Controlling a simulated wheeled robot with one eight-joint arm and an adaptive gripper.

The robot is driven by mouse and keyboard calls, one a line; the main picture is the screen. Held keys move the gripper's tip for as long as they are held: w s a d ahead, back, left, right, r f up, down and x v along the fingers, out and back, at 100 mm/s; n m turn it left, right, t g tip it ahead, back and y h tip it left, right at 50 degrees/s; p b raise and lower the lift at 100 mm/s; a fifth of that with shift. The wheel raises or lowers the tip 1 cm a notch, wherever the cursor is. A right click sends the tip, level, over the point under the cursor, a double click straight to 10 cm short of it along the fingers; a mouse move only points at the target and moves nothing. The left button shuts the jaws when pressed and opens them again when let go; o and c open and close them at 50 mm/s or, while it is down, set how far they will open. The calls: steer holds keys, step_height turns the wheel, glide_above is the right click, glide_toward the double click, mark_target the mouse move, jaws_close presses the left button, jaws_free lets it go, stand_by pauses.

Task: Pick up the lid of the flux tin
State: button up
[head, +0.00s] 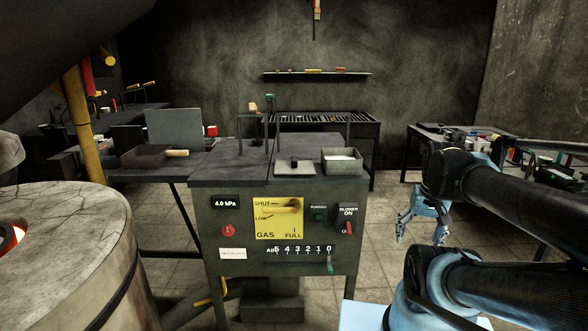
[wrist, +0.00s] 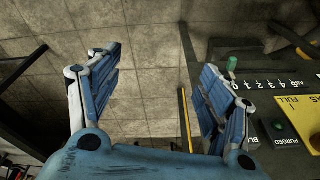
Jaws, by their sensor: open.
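An open grey box with white contents (head: 342,158), which looks like the flux tin, stands at the right end of the dark bench top. Just left of it lies a flat light-grey plate with a small dark knob (head: 294,167), which looks like its lid; I cannot read any label. My gripper (head: 421,228) hangs open and empty to the right of the bench, lower than its top and clear of both. In the wrist view my gripper (wrist: 160,65) has its fingers spread over the tiled floor; neither tin nor lid shows there.
The gas control panel (head: 278,205) fronts the bench, with a green-handled lever (head: 330,267) sticking out; its side is close to my right finger in the wrist view. A round furnace (head: 70,240) stands at left. A cluttered table (head: 450,133) is at right. Floor between is clear.

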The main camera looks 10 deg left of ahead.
steer(key=w+a+r+m+g+y, duration=0.1)
steer(key=w+a+r+m, duration=0.5)
steer(key=w+a+r, duration=0.55)
steer(key=w+a+r+m+g+y, duration=0.1)
steer(key=w+a+r+m, duration=0.4)
steer(key=w+a+r, duration=0.6)
steer(key=a+r+m+g+y, duration=0.1)
steer(key=a+r+m, duration=0.4)
steer(key=a, duration=0.7)
steer(key=n, duration=0.1)
glide_above(295, 158)
steer(key=d, duration=0.2)
steer(key=f, duration=1)
steer(key=shift+w, duration=0.35)
steer(key=shift+x, duration=2.7)
steer(key=shift+a, duration=0.15)
steer(key=shift+r, duration=0.1)
steer(key=c, duration=1.2)
